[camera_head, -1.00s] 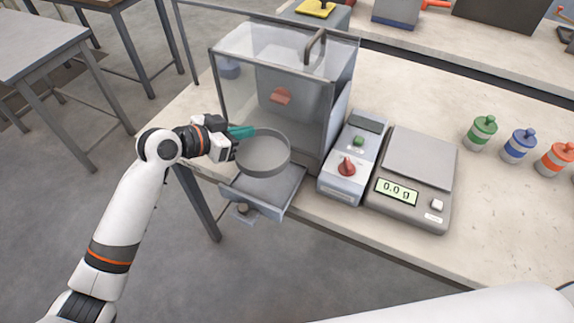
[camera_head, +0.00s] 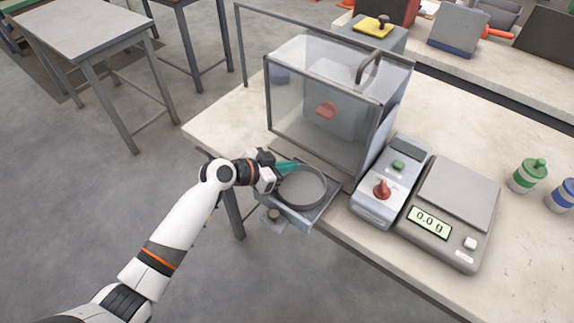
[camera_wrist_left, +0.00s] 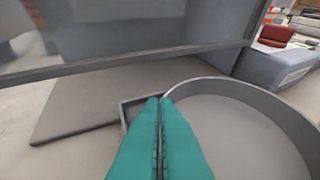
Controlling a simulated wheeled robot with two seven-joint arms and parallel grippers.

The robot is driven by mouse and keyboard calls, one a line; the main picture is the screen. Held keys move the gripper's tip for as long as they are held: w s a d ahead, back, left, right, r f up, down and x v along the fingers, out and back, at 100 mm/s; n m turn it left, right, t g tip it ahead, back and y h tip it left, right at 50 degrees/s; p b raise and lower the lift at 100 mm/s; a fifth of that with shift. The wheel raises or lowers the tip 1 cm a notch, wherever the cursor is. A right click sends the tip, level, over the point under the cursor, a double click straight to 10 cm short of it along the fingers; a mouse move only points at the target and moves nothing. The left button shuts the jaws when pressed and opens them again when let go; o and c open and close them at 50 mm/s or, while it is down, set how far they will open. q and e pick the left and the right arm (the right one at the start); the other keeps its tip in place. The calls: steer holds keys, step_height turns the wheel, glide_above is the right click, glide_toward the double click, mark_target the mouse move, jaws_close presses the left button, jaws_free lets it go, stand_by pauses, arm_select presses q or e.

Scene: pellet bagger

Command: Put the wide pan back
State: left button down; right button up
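The wide pan (camera_head: 302,188) is a round, shallow grey dish, over the small grey shelf (camera_head: 318,214) at the front of the clear-walled machine (camera_head: 318,120). My left gripper (camera_head: 288,168) has its teal fingers together at the pan's rim, on its far left side. In the left wrist view the fingertips (camera_wrist_left: 164,102) meet the rim of the pan (camera_wrist_left: 245,135), shut with the thin wall between them. The pan looks about level and sits low over the shelf; I cannot tell whether it touches. My right gripper is not in view.
A control box (camera_head: 390,185) with a red knob and green button stands right of the machine. A scale (camera_head: 450,215) reading 0.0 g is beside it. Green (camera_head: 528,175) and blue (camera_head: 565,195) bottles stand farther right. Open floor lies left of the bench.

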arm_select(q)
steer(key=c, duration=2.1)
jaws_free()
steer(key=shift+f, duration=0.1)
steer(key=shift+c, duration=0.2)
steer(key=o, duration=0.5)
steer(key=shift+c, duration=0.2)
steer(key=shift+r, duration=0.2)
steer(key=b+v, duration=0.2)
steer(key=v, duration=1)
